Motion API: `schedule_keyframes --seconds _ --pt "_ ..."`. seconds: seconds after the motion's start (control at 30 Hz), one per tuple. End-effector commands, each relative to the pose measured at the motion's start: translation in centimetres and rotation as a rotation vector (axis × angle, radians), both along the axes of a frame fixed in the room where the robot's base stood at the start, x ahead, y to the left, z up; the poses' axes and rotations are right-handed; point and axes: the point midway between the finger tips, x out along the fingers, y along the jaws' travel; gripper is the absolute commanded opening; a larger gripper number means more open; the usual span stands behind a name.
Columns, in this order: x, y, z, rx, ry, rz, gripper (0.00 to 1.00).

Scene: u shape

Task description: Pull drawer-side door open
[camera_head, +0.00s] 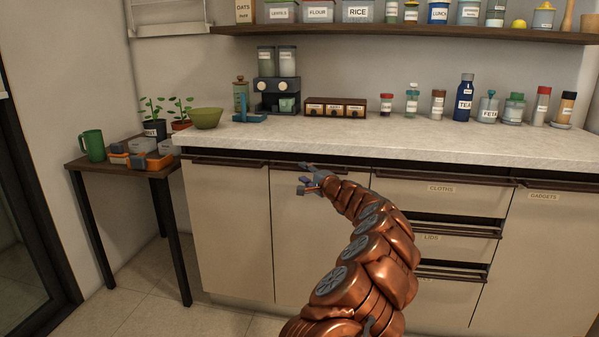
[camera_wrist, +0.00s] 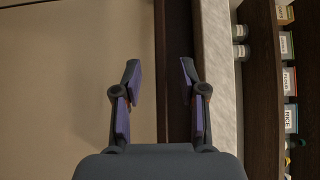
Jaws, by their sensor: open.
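The drawer-side door (camera_head: 290,240) is the cream cabinet door just left of the drawer stack, and it looks closed. Its dark handle bar (camera_head: 284,166) runs along the top edge, partly hidden by my arm. My gripper (camera_head: 303,178) is at this top edge, open and empty. In the wrist view, the door (camera_wrist: 75,80) fills the left side. The dark handle strip (camera_wrist: 174,40) runs up the picture between the two spread fingers of my gripper (camera_wrist: 159,70). I cannot tell how deep the fingers reach around it, and no clear contact shows.
The drawers (camera_head: 440,211) right of the door show dark gaps. Another cream door (camera_head: 225,230) stands to the left. The pale countertop (camera_head: 340,138) overhangs just above. A small side table (camera_head: 90,163) stands at the far left. Tiled floor (camera_head: 165,290) in front is free.

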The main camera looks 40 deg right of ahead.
Motion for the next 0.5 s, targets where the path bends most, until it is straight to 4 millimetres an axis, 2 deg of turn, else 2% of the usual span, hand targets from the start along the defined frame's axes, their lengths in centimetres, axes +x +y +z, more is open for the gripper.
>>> schedule_keyframes --seconds 0.23,0.5 --pt "2.0 -0.3 -0.2 0.0 0.003 0.002 0.42" --pt "3.2 -0.5 0.1 -0.001 -0.002 0.003 0.42"
